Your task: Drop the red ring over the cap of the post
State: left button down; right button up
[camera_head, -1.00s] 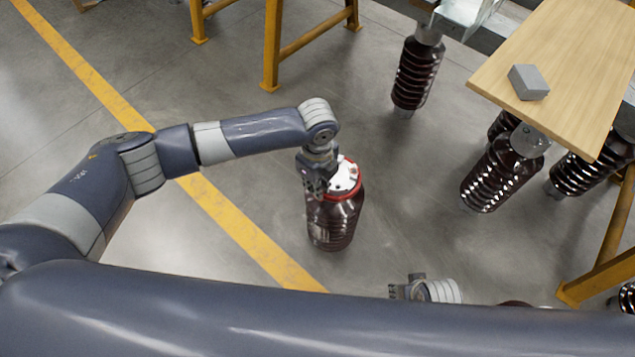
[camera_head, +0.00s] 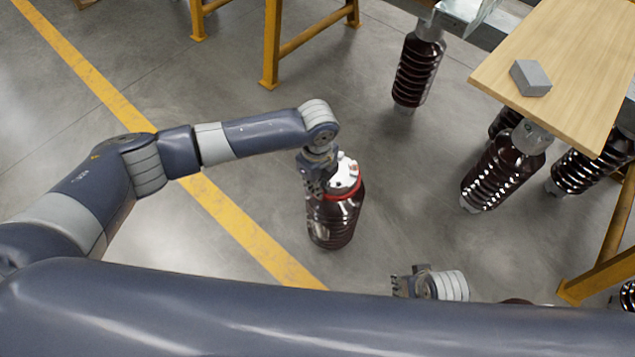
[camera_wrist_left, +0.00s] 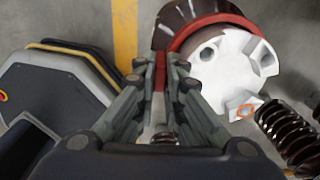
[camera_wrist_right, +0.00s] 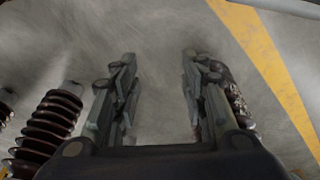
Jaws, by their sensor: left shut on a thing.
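The post (camera_head: 335,220) is a dark brown ribbed insulator standing upright on the floor, with a white notched cap (camera_head: 345,175) on top. The red ring (camera_head: 346,195) is around the post at the lower edge of the cap; its far side is hidden in the head view. In the left wrist view the ring (camera_wrist_left: 205,28) curves along the white cap (camera_wrist_left: 235,70). My left gripper (camera_head: 313,190) is at the left side of the cap, shut on the ring's edge; its fingertips (camera_wrist_left: 160,65) show red between them. My right gripper (camera_head: 398,284) is open and empty, low in front; its parted fingers (camera_wrist_right: 160,65) also show in its wrist view.
A wooden table (camera_head: 560,60) with a grey block (camera_head: 530,77) is at the upper right. Several other brown insulators (camera_head: 502,170) stand below and beside it. Yellow frame legs (camera_head: 270,45) stand at the back. The floor around the post is clear.

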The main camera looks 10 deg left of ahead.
pick_arm(q)
jog(key=shift+f, duration=0.4)
jog(key=shift+f+b, duration=0.15)
jog(key=shift+b, duration=0.15)
jog(key=c, duration=1.6)
grip_release()
pick_arm(e)
jog(key=shift+v, duration=1.1)
jog(key=shift+w, duration=0.15)
